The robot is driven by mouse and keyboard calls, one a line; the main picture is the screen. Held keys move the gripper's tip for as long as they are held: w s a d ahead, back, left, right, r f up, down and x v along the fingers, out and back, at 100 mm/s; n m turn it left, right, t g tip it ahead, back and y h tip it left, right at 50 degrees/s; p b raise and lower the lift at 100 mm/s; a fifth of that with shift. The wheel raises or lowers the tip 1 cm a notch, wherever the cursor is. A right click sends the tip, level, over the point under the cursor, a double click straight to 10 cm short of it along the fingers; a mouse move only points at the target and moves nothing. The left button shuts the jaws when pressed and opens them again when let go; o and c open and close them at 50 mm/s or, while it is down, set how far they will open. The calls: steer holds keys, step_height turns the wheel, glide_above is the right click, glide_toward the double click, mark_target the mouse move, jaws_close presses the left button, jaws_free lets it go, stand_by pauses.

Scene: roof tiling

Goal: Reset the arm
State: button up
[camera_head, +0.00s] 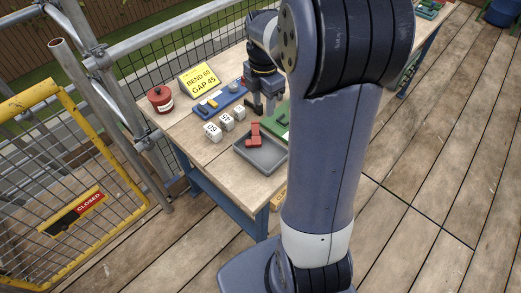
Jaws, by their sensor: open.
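My gripper (262,107) hangs over the workbench (190,130), fingers pointing down, close to the row of white blocks and the green board. Its two dark fingers stand apart and nothing shows between them. My arm fills the middle of the picture and hides part of the bench behind it.
On the bench are a red pot (160,99), a yellow sign (200,80) reading "BEND 60 GAP 45", a blue tray (219,101), numbered white blocks (226,122), a green board (275,122) and a grey tray (260,154) with red pieces (254,134). A yellow gate (62,165) and scaffold stand left.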

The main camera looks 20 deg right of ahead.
step_height(320, 180, down, 11)
step_height(320, 180, up, 6)
steer(key=p, duration=0.5)
stand_by(0.3)
steer(key=shift+f, duration=0.15)
